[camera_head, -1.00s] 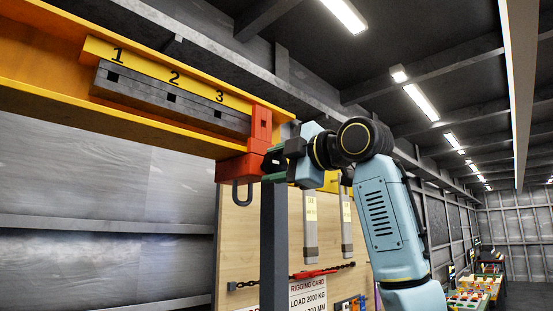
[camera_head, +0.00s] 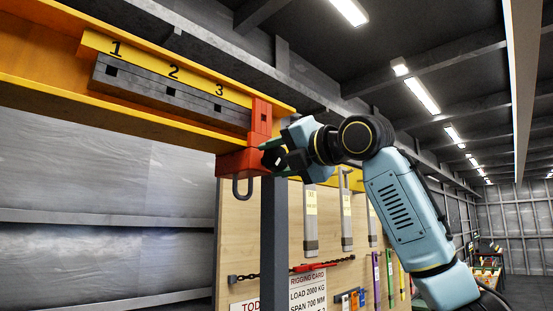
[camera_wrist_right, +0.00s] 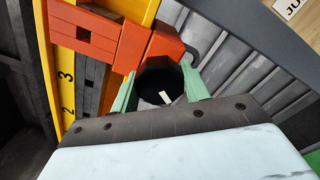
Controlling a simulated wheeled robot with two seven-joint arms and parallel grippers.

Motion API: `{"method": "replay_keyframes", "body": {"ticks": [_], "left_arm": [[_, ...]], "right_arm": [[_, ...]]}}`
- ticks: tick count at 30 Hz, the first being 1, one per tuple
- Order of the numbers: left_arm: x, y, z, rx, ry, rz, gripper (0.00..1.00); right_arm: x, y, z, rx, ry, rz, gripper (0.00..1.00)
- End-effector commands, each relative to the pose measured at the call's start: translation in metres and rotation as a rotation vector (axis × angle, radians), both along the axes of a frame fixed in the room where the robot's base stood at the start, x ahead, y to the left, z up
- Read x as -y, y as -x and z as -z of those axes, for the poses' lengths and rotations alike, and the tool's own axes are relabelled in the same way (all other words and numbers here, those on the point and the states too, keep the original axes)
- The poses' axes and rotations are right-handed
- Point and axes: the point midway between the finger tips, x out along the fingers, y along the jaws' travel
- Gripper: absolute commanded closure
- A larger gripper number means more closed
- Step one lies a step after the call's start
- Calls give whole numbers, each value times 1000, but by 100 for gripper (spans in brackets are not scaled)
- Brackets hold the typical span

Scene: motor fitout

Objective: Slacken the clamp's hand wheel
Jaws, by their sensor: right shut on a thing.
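The red clamp (camera_head: 258,128) sits on the yellow beam (camera_head: 50,98), right of the number 3, with a grey shackle (camera_head: 243,188) hanging below it. It also shows in the right wrist view (camera_wrist_right: 150,47). The dark, round hand wheel (camera_wrist_right: 153,84) is on the clamp's near side and bears a short white mark. My right gripper (camera_wrist_right: 160,82) is shut on the hand wheel, with one green finger on each side. In the head view my right gripper (camera_head: 274,160) covers much of the wheel. My left gripper is not in view.
A dark bar (camera_head: 175,95) with square holes lies along the beam under the numbers 1, 2 and 3. A grey post (camera_head: 274,245) stands just below the gripper. Behind it is a wooden board (camera_head: 250,225) with hanging straps, a chain and a rigging card.

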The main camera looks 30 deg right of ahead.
Motion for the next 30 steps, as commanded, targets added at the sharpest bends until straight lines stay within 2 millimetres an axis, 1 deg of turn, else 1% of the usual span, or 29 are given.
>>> {"method": "replay_keyframes", "body": {"ticks": [1, 9, 24, 25, 30], "left_arm": [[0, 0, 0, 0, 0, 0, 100], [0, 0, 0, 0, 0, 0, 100], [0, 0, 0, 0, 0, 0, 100], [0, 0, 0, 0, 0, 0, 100], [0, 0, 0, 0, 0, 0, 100]], "right_arm": [[-1, -1, 3, 1, 26, 0, 77], [-1, -1, 3, 30, 108, -1, 77], [-1, -1, 4, 34, 126, -1, 77], [-1, -1, 4, 33, 125, -1, 53], [-1, -1, 3, 36, 124, -1, 33]]}}
